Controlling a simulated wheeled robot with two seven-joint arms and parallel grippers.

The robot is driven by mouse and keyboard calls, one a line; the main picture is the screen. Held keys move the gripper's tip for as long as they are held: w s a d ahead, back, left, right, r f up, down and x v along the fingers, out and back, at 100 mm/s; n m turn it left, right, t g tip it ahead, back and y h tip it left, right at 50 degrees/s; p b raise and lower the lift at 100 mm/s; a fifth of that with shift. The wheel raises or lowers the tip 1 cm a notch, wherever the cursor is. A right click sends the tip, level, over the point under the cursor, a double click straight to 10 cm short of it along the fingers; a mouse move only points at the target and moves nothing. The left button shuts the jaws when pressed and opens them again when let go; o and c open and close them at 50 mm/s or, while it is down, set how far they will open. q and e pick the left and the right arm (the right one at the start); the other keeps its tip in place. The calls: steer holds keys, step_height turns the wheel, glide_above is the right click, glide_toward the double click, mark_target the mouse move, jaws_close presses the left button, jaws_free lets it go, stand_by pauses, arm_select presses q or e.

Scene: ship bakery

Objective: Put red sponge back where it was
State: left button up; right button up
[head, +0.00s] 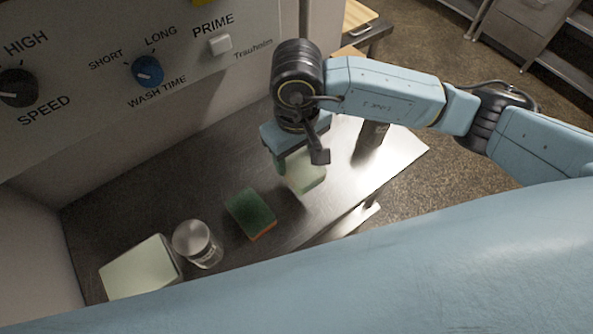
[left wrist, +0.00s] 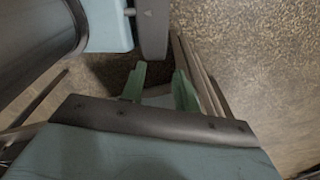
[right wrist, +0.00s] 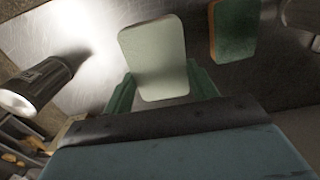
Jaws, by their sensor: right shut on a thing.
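A sponge with a dark green top and an orange-red side (head: 252,214) lies on the metal counter (head: 225,165). It also shows at the upper right of the right wrist view (right wrist: 233,30). No sponge looks red all over. My right gripper (head: 296,160) is shut on a pale green block (head: 307,177), perhaps a sponge, which stands out beyond its fingers in the right wrist view (right wrist: 153,55). I cannot tell whether that block touches the counter. My left gripper (left wrist: 160,85) is empty, with its fingers apart, over the floor; the head view does not show it.
A clear jar (head: 198,245) and a pale flat block (head: 140,268) stand left of the green and orange sponge. A dark canister (right wrist: 38,85) stands on the counter beyond my right gripper. A panel with knobs (head: 120,60) rises behind the counter.

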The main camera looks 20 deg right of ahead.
mark_target(297, 160)
step_height(297, 160, down, 3)
step_height(297, 160, down, 4)
steer(key=shift+r, duration=0.2)
steer(key=o, duration=0.9)
step_height(297, 160, up, 12)
steer(key=shift+r+b, duration=0.1)
steer(key=shift+b, duration=0.3)
